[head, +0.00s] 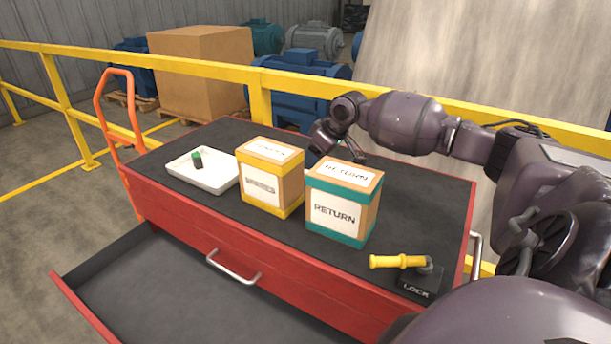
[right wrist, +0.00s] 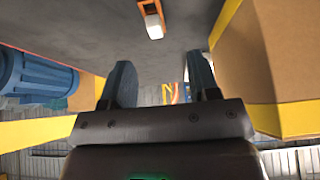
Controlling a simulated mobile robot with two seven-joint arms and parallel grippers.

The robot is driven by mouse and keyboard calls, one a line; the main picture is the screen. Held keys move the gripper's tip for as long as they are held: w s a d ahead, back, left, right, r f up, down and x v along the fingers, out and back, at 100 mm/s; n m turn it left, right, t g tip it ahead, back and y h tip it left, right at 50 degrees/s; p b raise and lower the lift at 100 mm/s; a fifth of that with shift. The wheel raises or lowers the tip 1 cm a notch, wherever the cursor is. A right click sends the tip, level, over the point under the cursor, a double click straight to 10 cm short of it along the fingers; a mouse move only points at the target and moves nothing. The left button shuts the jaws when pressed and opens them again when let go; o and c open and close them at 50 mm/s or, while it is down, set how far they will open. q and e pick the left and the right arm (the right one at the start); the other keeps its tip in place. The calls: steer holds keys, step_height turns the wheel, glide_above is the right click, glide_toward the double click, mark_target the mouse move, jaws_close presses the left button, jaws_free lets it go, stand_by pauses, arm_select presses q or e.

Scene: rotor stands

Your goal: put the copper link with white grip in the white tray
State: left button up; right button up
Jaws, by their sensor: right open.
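The copper link with white grip (right wrist: 152,20) lies on the dark bench top in the right wrist view, beyond my fingertips and apart from them. In the head view I cannot make it out clearly behind the boxes. My right gripper (head: 334,152) is behind the two boxes in the head view, partly hidden by them. Its two fingers stand apart with nothing between them in the right wrist view (right wrist: 160,68). The white tray (head: 222,186) sits at the left of the bench top, with a small green and black item (head: 197,159) in it. My left gripper is not in view.
A yellow-banded box (head: 272,178) and a teal-banded RETURN box (head: 342,203) stand mid-bench, between the front edge and my right gripper. A yellow-handled LOCK fixture (head: 400,262) is at the front right. An open drawer (head: 170,290) juts out below. A yellow railing (head: 200,62) runs behind.

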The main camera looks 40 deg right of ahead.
mark_target(306, 171)
steer(key=shift+d+p+x, duration=0.15)
steer(key=shift+p+x, duration=0.2)
steer(key=shift+x, duration=1.45)
steer(key=shift+d+p+x, duration=0.15)
steer(key=shift+p+x, duration=0.15)
steer(key=shift+x, duration=1.45)
steer(key=shift+s+f, duration=0.1)
steer(key=shift+f, duration=0.05)
steer(key=shift+c, duration=0.4)
jaws_close()
